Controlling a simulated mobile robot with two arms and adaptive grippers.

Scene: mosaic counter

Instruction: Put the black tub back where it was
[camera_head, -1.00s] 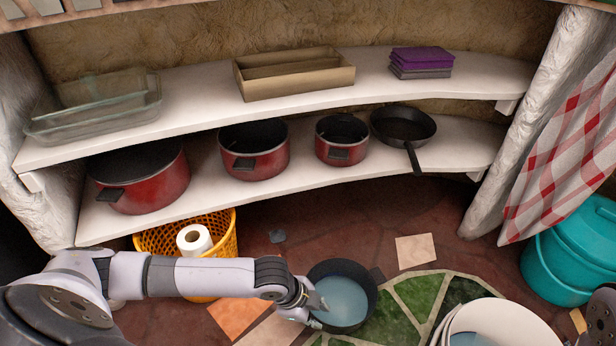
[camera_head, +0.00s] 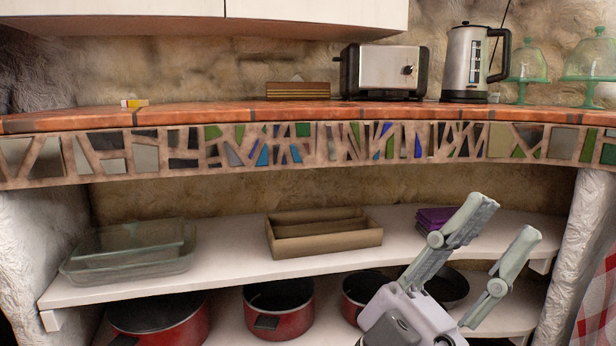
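My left gripper (camera_head: 508,220) is raised in front of the shelves at the lower right, its two pale fingers spread and pointing up and to the right. Nothing is between the fingers. No black tub shows in this view; the floor below is out of the picture. My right gripper is not in view.
The upper shelf (camera_head: 235,258) holds a glass dish (camera_head: 130,262), a tan divided tray (camera_head: 325,240) and purple sponges (camera_head: 432,217). Red pots (camera_head: 285,323) and a black pan (camera_head: 448,292) sit below. The counter (camera_head: 200,117) carries a toaster (camera_head: 383,72) and kettle (camera_head: 464,62).

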